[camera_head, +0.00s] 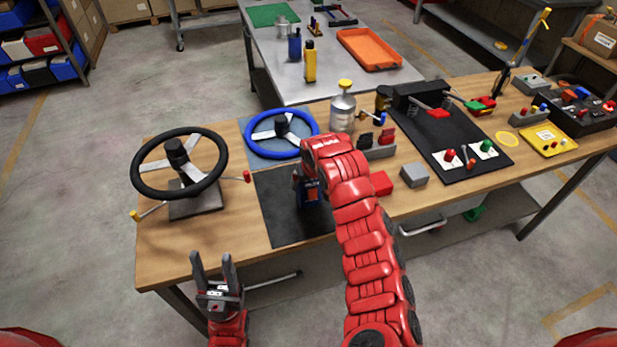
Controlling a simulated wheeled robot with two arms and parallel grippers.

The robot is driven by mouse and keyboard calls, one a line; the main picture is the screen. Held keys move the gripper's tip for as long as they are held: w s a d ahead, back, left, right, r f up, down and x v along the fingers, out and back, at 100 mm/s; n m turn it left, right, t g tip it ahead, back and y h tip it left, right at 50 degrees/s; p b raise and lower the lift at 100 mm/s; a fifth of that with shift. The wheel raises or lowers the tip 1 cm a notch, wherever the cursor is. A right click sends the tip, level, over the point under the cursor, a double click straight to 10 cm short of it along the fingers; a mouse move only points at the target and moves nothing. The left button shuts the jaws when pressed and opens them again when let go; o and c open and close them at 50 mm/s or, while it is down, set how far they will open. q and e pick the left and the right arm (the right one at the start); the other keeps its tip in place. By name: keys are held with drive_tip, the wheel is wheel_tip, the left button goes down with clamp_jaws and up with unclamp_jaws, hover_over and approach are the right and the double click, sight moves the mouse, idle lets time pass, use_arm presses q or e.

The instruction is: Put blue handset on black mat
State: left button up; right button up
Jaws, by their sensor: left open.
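The blue handset (311,193) with an orange patch is upright over the black mat (287,232), at the front of the wooden table. I cannot tell whether its base touches the mat. My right gripper (308,178) points down at the handset's top, below the bent red wrist. Its fingers are mostly hidden, so their grip is unclear. My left gripper (229,268) is open and empty, fingers up, in front of the table's near edge.
A black steering wheel (136,178) stands left of the mat, a blue one (282,148) behind it. A red block (380,183) and grey box (414,175) lie to the right. An orange tray (369,49) sits on the metal table behind.

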drive_tip(key=shift+f, duration=0.15)
drive_tip(key=shift+f, duration=0.15)
drive_tip(key=o, duration=1.4)
